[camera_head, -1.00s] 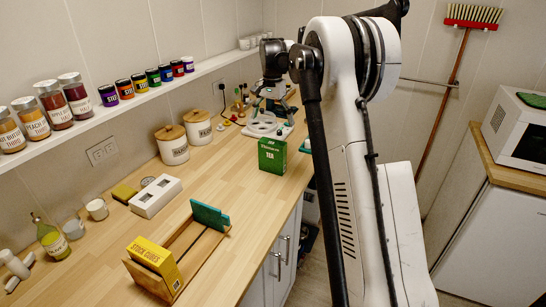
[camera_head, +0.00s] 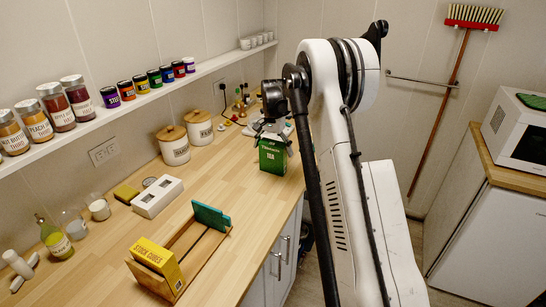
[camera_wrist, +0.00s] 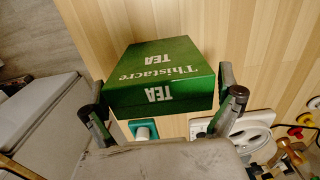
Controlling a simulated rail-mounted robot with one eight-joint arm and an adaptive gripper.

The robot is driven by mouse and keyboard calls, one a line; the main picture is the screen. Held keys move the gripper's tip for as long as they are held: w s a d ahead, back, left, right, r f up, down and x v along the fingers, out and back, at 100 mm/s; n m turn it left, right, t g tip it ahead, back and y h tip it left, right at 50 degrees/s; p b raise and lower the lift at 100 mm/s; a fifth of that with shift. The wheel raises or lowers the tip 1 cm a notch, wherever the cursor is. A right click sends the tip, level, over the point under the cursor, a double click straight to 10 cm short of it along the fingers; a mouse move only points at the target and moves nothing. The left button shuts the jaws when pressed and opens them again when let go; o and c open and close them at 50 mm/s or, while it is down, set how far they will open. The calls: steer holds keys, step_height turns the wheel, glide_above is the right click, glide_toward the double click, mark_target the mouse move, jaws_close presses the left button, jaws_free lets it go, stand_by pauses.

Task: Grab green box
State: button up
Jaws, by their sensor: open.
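The green tea box (camera_head: 272,158) stands upright on the wooden counter near its right edge, toward the back. In the wrist view the green box (camera_wrist: 160,75) shows its lettered top and one lettered side. My gripper (camera_head: 271,134) is over the top of the box in the head view. In the wrist view my gripper (camera_wrist: 166,112) is open, with one finger at each side of the box's near end. The right finger looks very close to the box. I cannot tell whether either finger touches it.
A wooden rack (camera_head: 205,247) holds a yellow stock cubes box (camera_head: 157,262) at the front of the counter. Two lidded canisters (camera_head: 174,148) stand by the wall. A white scale-like item (camera_wrist: 245,130) and small knobbed items lie beyond the box. The middle counter is clear.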

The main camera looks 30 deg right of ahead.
steer(key=shift+f, duration=0.55)
steer(key=c, duration=1.1)
steer(key=shift+o, duration=0.2)
steer(key=shift+r, duration=0.1)
